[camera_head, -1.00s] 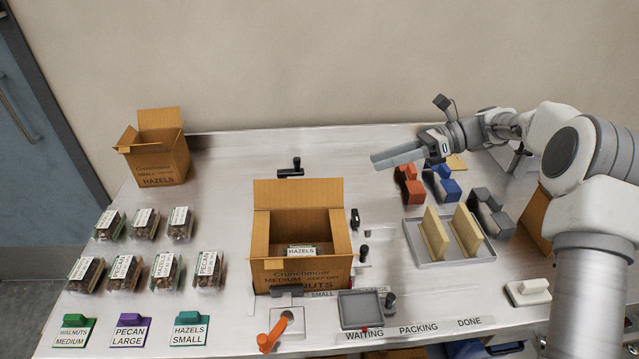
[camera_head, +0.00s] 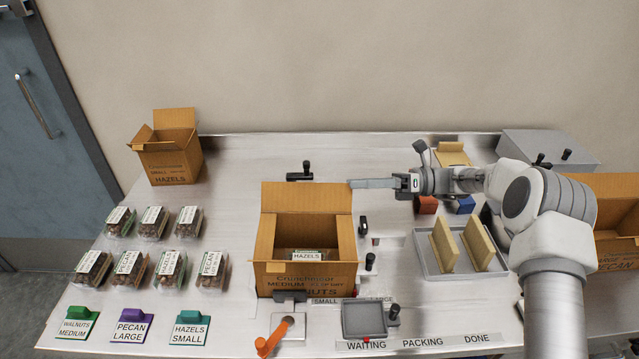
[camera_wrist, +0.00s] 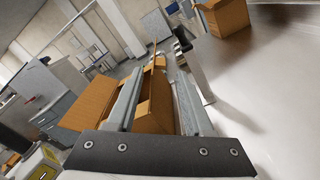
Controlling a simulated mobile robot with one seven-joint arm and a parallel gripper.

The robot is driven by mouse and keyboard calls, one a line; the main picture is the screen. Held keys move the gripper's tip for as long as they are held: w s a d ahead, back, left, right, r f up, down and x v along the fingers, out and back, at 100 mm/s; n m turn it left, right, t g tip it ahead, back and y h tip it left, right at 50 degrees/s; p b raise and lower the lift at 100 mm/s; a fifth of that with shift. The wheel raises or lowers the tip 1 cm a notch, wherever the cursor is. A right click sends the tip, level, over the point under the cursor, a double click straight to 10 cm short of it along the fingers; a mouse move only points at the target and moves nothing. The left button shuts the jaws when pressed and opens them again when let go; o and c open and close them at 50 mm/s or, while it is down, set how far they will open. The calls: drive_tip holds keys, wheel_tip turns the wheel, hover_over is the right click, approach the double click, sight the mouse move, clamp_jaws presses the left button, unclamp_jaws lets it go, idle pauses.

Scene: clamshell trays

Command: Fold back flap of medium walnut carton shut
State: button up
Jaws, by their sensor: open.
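The medium walnut carton (camera_head: 305,278) stands open at the middle of the table, its print partly covered by a clamp at the front. Its back flap (camera_head: 306,197) stands upright. A clamshell labelled HAZELS (camera_head: 307,256) lies inside. My gripper (camera_head: 355,183) is level with the upper part of the back flap, with its fingertips at the flap's right edge; I cannot tell if they touch. In the wrist view my gripper (camera_wrist: 160,80) is open, its two long fingers apart, with brown carton board (camera_wrist: 155,98) showing between and beside them.
A small hazels carton (camera_head: 172,160) stands at the back left. Several clamshells (camera_head: 128,262) sit at left behind label stands. A grey tray with tan blocks (camera_head: 435,272) is at right, and another carton (camera_head: 615,255) at far right. Black clamps (camera_head: 300,172) surround the medium carton.

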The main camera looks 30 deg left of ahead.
sight(322, 185)
drive_tip(key=x, duration=0.9)
drive_tip(key=shift+s+a, duration=0.1)
clamp_jaws()
